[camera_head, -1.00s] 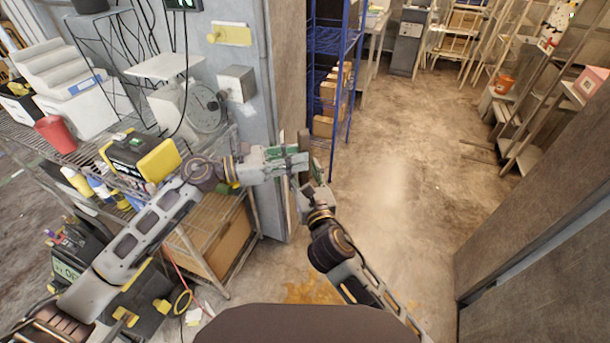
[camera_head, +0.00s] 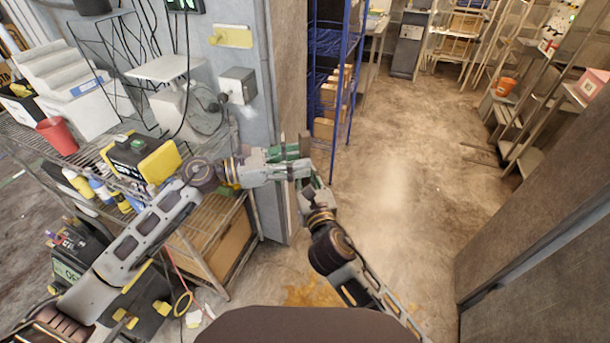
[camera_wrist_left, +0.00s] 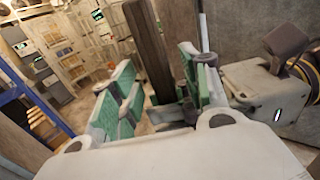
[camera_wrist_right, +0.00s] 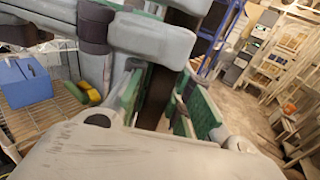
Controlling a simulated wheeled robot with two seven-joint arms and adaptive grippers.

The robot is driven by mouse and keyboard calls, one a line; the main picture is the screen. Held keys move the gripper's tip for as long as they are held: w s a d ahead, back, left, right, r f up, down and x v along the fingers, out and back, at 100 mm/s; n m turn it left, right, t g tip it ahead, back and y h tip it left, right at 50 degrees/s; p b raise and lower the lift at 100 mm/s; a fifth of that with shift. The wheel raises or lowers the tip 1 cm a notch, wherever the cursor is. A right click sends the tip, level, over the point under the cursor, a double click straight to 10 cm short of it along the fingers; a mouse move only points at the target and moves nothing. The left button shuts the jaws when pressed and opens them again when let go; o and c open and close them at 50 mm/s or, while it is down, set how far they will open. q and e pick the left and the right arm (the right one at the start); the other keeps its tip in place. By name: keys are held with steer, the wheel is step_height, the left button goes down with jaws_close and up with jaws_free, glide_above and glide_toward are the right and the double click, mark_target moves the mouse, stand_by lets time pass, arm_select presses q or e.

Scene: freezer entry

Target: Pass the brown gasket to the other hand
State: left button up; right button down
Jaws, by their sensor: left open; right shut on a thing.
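The brown gasket (camera_head: 304,141) is a long dark strip, standing nearly upright where my two grippers meet in the head view. It also shows as a brown bar in the left wrist view (camera_wrist_left: 148,48) and the right wrist view (camera_wrist_right: 157,97). My right gripper (camera_head: 309,184) is shut on it from below. My left gripper (camera_head: 298,160) is open, with its green-padded fingers on either side of the gasket in the left wrist view. I cannot tell whether they touch it. The fingers hide the gasket's middle in the head view.
A wire shelf at left holds a yellow and black case (camera_head: 143,157), a red cup (camera_head: 57,136) and bottles. A grey wall with a switch box (camera_head: 238,86) and a blue rack (camera_head: 331,42) stand behind the grippers.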

arm_select(q)
steer(key=shift+a, duration=0.1)
steer(key=v, duration=1.1)
steer(key=shift+a, duration=0.4)
steer(key=shift+s, duration=0.15)
